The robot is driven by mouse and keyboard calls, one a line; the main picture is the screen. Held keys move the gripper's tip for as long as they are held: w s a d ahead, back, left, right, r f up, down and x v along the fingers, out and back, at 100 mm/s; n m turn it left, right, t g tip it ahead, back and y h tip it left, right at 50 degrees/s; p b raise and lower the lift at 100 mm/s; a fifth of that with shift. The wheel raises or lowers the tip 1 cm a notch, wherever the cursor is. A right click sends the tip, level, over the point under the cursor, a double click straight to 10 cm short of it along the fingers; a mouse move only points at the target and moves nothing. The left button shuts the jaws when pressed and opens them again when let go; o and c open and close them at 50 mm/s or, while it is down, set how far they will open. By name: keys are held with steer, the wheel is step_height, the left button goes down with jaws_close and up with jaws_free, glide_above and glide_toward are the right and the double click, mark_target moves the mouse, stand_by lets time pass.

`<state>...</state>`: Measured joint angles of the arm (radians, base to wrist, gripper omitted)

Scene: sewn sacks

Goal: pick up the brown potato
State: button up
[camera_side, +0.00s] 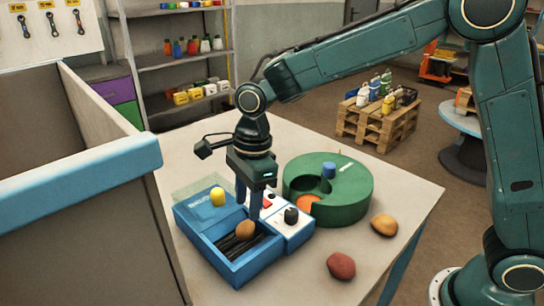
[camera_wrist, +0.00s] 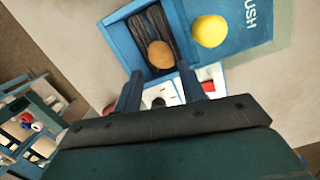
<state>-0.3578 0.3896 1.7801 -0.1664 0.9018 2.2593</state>
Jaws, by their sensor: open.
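A brown, rounded potato (camera_side: 245,229) sits in the blue brush box on the table, on dark bristle rolls. It also shows in the wrist view (camera_wrist: 160,54), beyond my fingertips. My gripper (camera_side: 248,201) points down over the box, fingers apart and empty. In the wrist view my gripper's fingers (camera_wrist: 159,84) stand either side of a gap, short of the potato. The blue brush box (camera_side: 238,272) has a yellow rounded part (camera_side: 217,197) on its left side and a white panel with a black knob (camera_side: 291,215) on its right.
A green round unit (camera_side: 345,205) with a blue knob and an orange patch stands right of the box. A tan potato (camera_side: 384,225) and a reddish potato (camera_side: 341,265) lie on the table. A tall blue-rimmed bin (camera_side: 90,180) stands left. The table's front right is mostly clear.

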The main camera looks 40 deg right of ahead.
mark_target(246, 223)
steer(key=shift+a+f, duration=0.1)
steer(key=shift+f, duration=0.4)
steer(key=shift+f, duration=0.1)
steer(key=shift+w+a+f, duration=0.1)
steer(key=shift+a+f, duration=0.05)
steer(key=shift+f, duration=1.1)
steer(key=shift+a+f, duration=0.1)
steer(key=shift+f, duration=1.1)
steer(key=c, duration=0.7)
steer(key=shift+r, duration=0.2)
step_height(246, 223, up, 20)
steer(key=shift+f, duration=0.15)
